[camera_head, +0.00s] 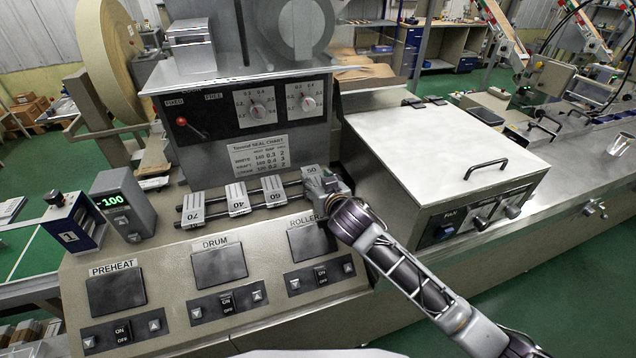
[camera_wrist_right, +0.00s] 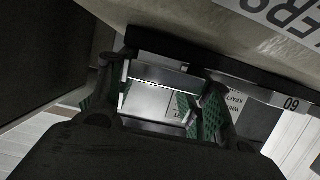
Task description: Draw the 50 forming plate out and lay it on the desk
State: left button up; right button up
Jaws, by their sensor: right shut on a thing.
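The 50 forming plate (camera_head: 311,170) is a small grey block marked 50, at the right end of the row on the dark rails. My right gripper (camera_head: 326,184) is at it from the right and shut on it. In the right wrist view the green-padded fingers of the gripper (camera_wrist_right: 160,104) are on either side of the pale metal plate (camera_wrist_right: 153,97). The gripper hides the plate's lower part in the head view, so I cannot tell whether it is clear of the rails. My left gripper is not in view.
Plates 60 (camera_head: 272,192), 40 (camera_head: 238,202) and 70 (camera_head: 192,211) stand left on the same rails. The control panel (camera_head: 262,262) slopes below. A white-lidded box (camera_head: 430,135) with a handle stands right.

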jog(key=shift+s+f, duration=0.25)
jog(key=shift+f, duration=1.05)
jog(key=o, duration=1.3)
jog(key=shift+f, duration=0.1)
jog(key=shift+s, duration=0.15)
jog(key=shift+v, duration=0.85)
jog(key=s+r, duration=0.1)
jog(key=s+d+r, duration=0.1)
jog(key=s, duration=0.1)
jog(key=s+d+r, duration=0.1)
jog(key=shift+s+r, duration=0.2)
jog(key=shift+s, duration=0.2)
jog(key=shift+s+r, duration=0.45)
jog(key=shift+s, duration=0.1)
jog(key=shift+r+v, duration=0.25)
jog(key=shift+v, duration=1.2)
jog(key=shift+d, duration=0.15)
